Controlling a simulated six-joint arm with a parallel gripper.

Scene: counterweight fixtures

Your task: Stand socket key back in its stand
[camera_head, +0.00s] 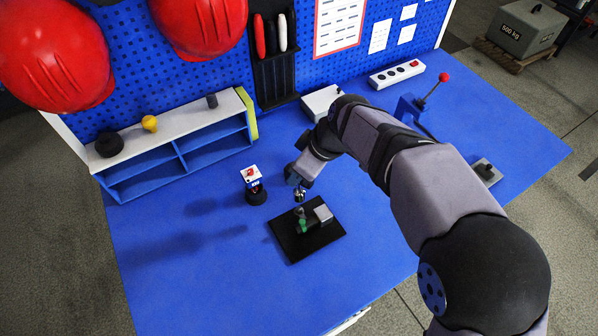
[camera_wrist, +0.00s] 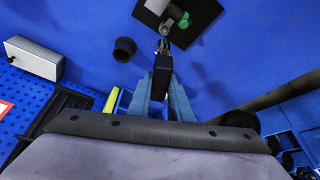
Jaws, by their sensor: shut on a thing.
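My gripper (camera_head: 297,181) is shut on the socket key, above the table behind the black plate. In the wrist view the key (camera_wrist: 163,50) shows a dark body between the blue fingers and a metal end pointing away from them. The metal end also shows below the gripper in the head view (camera_head: 299,194). A round black cup (camera_head: 256,196), which looks like the stand, is on the table to the left of the gripper. In the wrist view the cup (camera_wrist: 124,48) is apart from the key, its opening dark.
A black plate (camera_head: 285,246) carries a fixture with a grey block (camera_head: 323,214) and green knob (camera_head: 303,226). A small white-topped piece with a red mark (camera_head: 251,174) shows at the cup. A blue-and-white shelf (camera_head: 160,160) stands behind left. The front left table is clear.

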